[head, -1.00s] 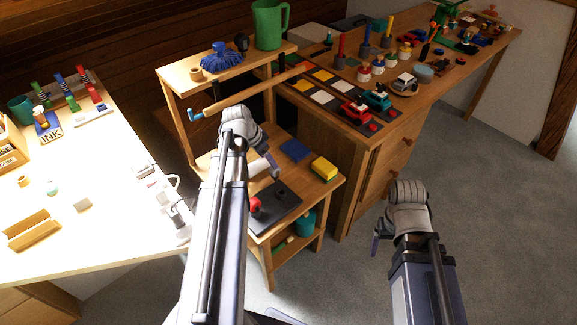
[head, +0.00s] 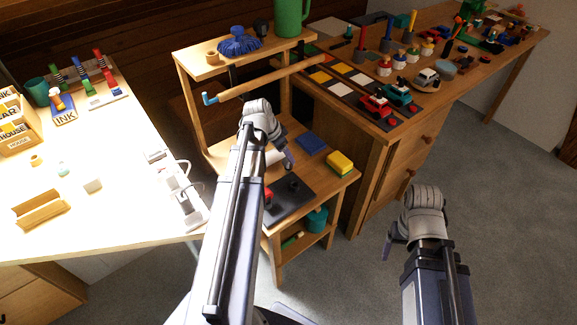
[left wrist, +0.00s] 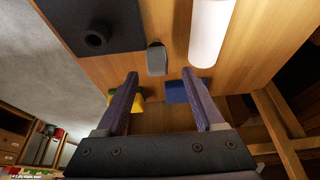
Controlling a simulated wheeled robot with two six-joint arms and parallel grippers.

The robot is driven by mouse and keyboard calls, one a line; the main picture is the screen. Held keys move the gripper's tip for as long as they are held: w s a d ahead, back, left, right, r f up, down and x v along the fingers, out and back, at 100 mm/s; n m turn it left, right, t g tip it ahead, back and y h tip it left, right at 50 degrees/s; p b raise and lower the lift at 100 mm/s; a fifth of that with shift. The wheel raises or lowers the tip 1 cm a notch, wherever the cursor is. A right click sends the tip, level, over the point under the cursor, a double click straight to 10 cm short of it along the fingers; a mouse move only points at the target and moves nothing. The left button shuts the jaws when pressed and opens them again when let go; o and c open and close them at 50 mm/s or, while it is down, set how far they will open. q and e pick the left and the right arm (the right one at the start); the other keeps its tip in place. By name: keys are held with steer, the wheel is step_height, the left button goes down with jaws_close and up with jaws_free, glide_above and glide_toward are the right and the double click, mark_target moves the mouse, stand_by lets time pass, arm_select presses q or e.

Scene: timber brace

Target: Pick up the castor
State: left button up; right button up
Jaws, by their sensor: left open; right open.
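In the left wrist view a small dark grey piece with a rounded end (left wrist: 157,59) lies on the wooden shelf, just beyond my left fingertips. It may be the castor, but I cannot tell for sure. In the head view my left gripper hides that spot. My left gripper (head: 287,158) is open and empty over the lower shelf of the wooden stand (head: 323,180); its two fingers show apart in the left wrist view (left wrist: 160,75). My right gripper (head: 391,245) is open and empty over the grey floor, apart from everything.
A white roll (left wrist: 209,32) and a dark plate with a round knob (left wrist: 70,20) flank the grey piece. A yellow block (head: 340,162) and a blue pad (head: 311,145) lie nearby. A wooden rail (head: 280,78) and upper shelf stand behind my left gripper.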

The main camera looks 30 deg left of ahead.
mark_target(288, 165)
arm_select(q)
steer(key=b+x, duration=0.3)
steer(key=x, duration=0.1)
steer(key=shift+s+d+f, duration=0.1)
steer(key=shift+f, duration=0.05)
steer(key=shift+c, duration=0.2)
jaws_close()
